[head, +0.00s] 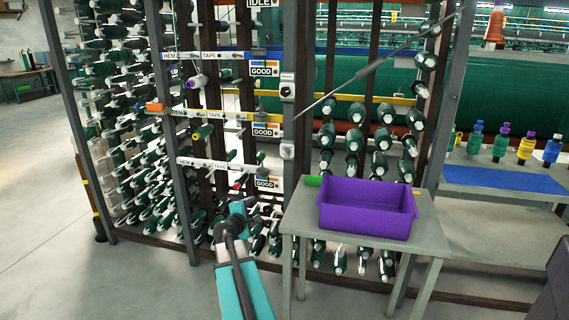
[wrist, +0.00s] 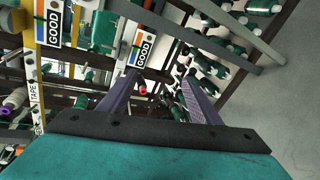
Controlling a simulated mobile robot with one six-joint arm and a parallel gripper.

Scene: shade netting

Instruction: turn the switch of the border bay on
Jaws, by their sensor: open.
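My gripper (head: 245,206) is in front of the lower middle of the bobbin rack in the head view. In the wrist view its two purple fingers (wrist: 160,72) are spread apart with nothing held between them. A red-ended piece (wrist: 143,89) shows between the fingers, farther off. No label reading "border" can be made out; legible bay tags read HEM (head: 168,56) and TAPE (head: 210,56). A grey post carries a small box (head: 287,90) under a tiny label, and a lower pale fitting (head: 287,150). I cannot tell which part is the border bay's switch.
A purple bin (head: 366,222) stands on a grey table (head: 300,220) right of my gripper. Open floor (head: 60,210) lies left.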

